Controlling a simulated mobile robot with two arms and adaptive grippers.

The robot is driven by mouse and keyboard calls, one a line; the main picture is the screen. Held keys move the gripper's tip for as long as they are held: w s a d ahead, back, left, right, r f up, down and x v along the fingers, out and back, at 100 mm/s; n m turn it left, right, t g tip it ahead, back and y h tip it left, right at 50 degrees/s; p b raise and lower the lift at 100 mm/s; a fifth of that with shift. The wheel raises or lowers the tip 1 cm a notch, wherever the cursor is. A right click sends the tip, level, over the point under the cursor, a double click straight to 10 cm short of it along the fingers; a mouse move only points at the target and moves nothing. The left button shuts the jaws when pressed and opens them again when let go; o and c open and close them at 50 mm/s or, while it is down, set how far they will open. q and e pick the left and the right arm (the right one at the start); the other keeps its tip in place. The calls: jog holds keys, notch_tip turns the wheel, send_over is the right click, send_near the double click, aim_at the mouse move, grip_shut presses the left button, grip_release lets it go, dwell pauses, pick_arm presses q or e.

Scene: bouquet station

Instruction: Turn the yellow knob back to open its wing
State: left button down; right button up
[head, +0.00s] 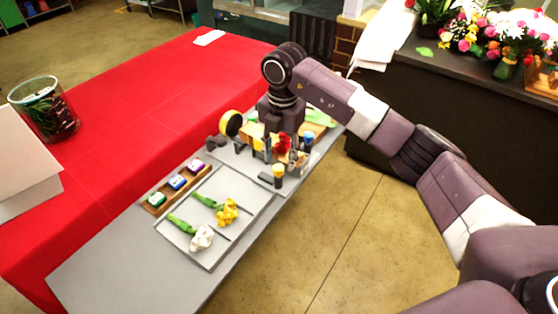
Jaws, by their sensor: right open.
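The yellow knob (279,170) is a short upright post with a yellow top and a dark band, at the front edge of a grey plate (241,159). A similar post with a blue top (308,138) stands behind it to the right. My right gripper (280,156) points down with its fingers apart, just behind and above the yellow knob in the picture. I cannot tell whether a finger touches the knob. A red flower (282,141) shows between the fingers. The gripper hides part of the fixture, and I cannot make out the yellow wing. My left gripper is not in view.
A tray (208,262) with white and yellow flowers lies nearer on the grey bench. A wooden rack (155,209) holds small coloured boxes. A round yellow piece (231,123) stands left of the gripper. The floor right of the bench is clear.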

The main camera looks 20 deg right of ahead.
aim_at(278, 171)
jog(key=shift+a+f, duration=0.1)
jog(key=shift+f, duration=1.35)
grip_shut()
